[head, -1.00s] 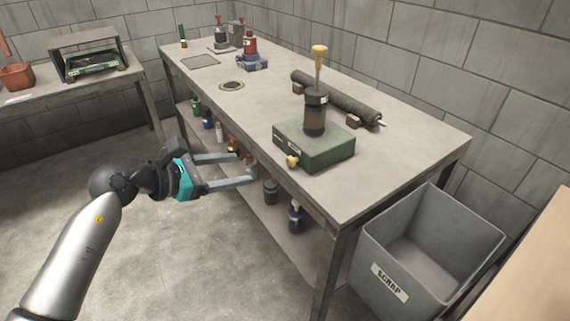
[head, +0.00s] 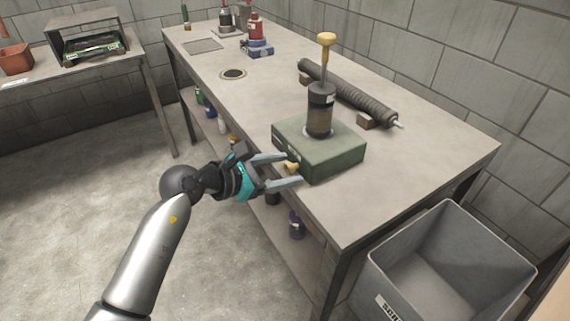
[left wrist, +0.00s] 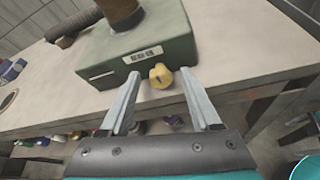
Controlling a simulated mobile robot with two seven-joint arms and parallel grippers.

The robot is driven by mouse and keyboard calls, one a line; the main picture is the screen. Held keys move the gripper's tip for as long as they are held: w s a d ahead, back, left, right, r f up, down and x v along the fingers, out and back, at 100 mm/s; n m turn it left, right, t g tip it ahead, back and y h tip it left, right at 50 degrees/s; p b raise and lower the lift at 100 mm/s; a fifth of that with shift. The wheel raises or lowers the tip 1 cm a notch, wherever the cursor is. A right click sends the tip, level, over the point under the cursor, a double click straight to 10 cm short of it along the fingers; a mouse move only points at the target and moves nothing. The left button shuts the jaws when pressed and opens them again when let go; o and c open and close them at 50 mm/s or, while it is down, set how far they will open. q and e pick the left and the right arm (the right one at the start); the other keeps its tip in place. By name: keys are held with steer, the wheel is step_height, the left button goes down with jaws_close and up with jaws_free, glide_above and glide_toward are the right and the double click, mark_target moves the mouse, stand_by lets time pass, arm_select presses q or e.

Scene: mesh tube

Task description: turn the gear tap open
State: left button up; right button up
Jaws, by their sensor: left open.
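The gear tap is a small yellow knob (head: 291,167) on the front face of a green box (head: 340,157). It also shows in the left wrist view (left wrist: 160,76), with a dark mark on its face, below a small label plate. A dark cylinder with a yellow-handled plunger (head: 321,105) stands upright on the box. My left gripper (head: 287,169) is open, its two fingers pointing at the box front. In the left wrist view the left gripper (left wrist: 160,95) has one finger on each side of the knob, with gaps visible. Whether the fingertips touch the box cannot be told.
The box stands near the front edge of a long workbench (head: 420,170). A dark mesh roll (head: 345,90) lies on blocks behind it. A grey scrap bin (head: 450,265) stands at the right. Bottles (head: 297,224) are on the lower shelf.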

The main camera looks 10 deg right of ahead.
arm_select(q)
jaws_close()
stand_by(0.5)
